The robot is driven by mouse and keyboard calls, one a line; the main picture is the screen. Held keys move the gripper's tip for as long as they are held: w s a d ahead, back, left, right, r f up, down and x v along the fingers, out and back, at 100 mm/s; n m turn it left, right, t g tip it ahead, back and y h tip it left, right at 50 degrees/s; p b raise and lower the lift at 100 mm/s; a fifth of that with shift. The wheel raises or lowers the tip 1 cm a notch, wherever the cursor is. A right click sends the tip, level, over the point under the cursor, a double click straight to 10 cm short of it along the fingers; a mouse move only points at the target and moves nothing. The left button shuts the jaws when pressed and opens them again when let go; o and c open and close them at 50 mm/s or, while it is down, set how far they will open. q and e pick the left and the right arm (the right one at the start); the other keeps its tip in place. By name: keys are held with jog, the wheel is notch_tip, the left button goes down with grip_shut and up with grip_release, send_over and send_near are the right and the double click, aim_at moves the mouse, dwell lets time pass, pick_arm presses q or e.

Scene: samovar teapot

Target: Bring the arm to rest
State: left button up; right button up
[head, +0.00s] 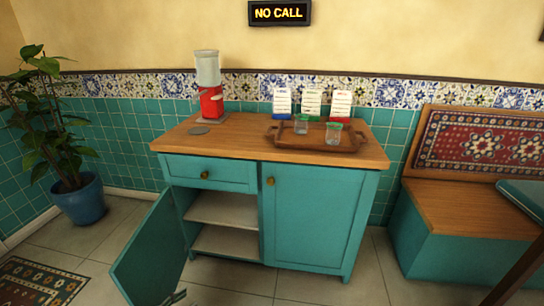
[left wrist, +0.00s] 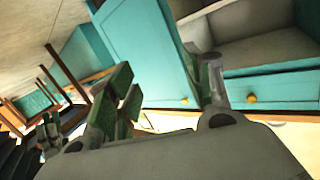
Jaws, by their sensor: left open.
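My left gripper (left wrist: 168,70) is open in the left wrist view, with nothing visible between its fingers. A small grey piece at the bottom edge by that door may be part of my left gripper.
On the cabinet top stand a red dispenser (head: 211,103) with a grey upper part, a grey disc (head: 198,130), and a wooden tray (head: 290,145) with two glasses. A potted plant (head: 82,200) is at left, a bench (head: 460,235) at right. The floor is clear in front of the closed door.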

pick_arm(q)
jog(key=shift+d+r+n+g+y, duration=0.7)
jog(key=shift+d+r+n+y, duration=0.7)
jog(key=shift+d+n+y, duration=2.05)
jog(key=s+r+g+y, duration=0.1)
jog(key=s+r+g, duration=0.2)
jog(key=s, duration=0.5)
jog(key=s+d+r+g+y, duration=0.1)
jog(key=s+r+g+y, duration=0.1)
jog(key=s+r+g, duration=0.2)
jog(key=s+r, duration=0.2)
jog(key=s, duration=0.2)
jog(key=shift+s+n+g+p, duration=0.25)
jog(key=shift+n+g+p, duration=0.05)
jog(key=shift+n+p, duration=0.05)
pick_arm(e)
jog(key=d+r+g+h, duration=0.1)
jog(key=d+r+h, duration=0.1)
jog(key=d+r, duration=0.4)
jog(key=shift+s+d+r+g+h, duration=0.3)
jog(key=shift+s+r+h, duration=0.1)
jog(key=shift+r, duration=0.25)
pick_arm(q)
jog(key=shift+w+f+y, duration=0.1)
jog(key=shift+y, duration=0.15)
pick_arm(e)
jog(key=shift+f, duration=0.1)
